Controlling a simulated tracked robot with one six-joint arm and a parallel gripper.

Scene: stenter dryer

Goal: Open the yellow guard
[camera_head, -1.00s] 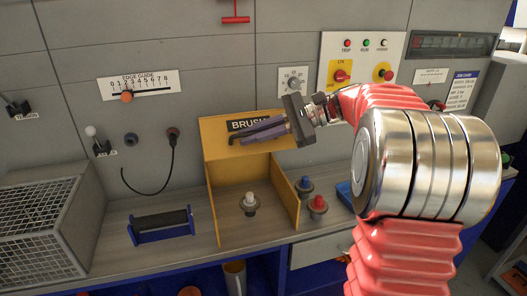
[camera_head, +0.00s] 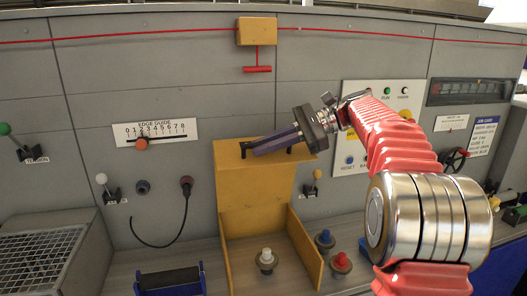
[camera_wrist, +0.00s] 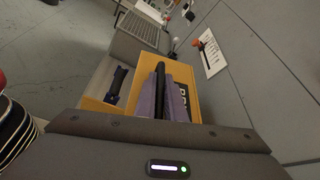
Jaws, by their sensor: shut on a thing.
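The yellow guard (camera_head: 255,195) stands at the wall end of the worktop, with its front part raised. Its top face carries a black bar handle, whose foot (camera_head: 243,150) shows beside my fingers. A white-topped knob (camera_head: 266,262) is exposed between the guard's side walls. My gripper (camera_head: 257,147) reaches in from the right above the guard. Its purple fingers are shut on the handle. In the wrist view the black handle (camera_wrist: 160,76) runs between my fingers (camera_wrist: 162,85), over the yellow guard (camera_wrist: 144,55). The fingers hide much of the handle.
A blue knob (camera_head: 325,240) and a red knob (camera_head: 341,262) stand just right of the guard. A black roller on a blue stand (camera_head: 170,281) and a mesh box (camera_head: 40,262) are at left. A red pull bar (camera_head: 257,69) hangs above on the wall.

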